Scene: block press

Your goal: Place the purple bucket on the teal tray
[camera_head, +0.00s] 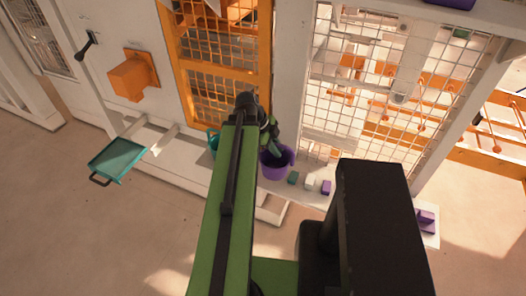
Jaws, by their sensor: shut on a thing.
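The purple bucket (275,166) is upright at the white ledge, right of the middle of the view. My gripper (272,148) is at its near rim and shut on it; my green arm hides part of the grip. I cannot tell whether the bucket touches the ledge. The teal tray (117,158), with a dark handle at its front, is at the left, held out from the white wall on light supports. It looks empty. The bucket is well to the right of the tray.
A teal bucket (213,142) stands left of my arm, partly hidden. Small teal, white and purple blocks (310,182) lie on the ledge at right. An orange box (132,76) and black lever (87,45) stick out from the wall. Floor before the tray is clear.

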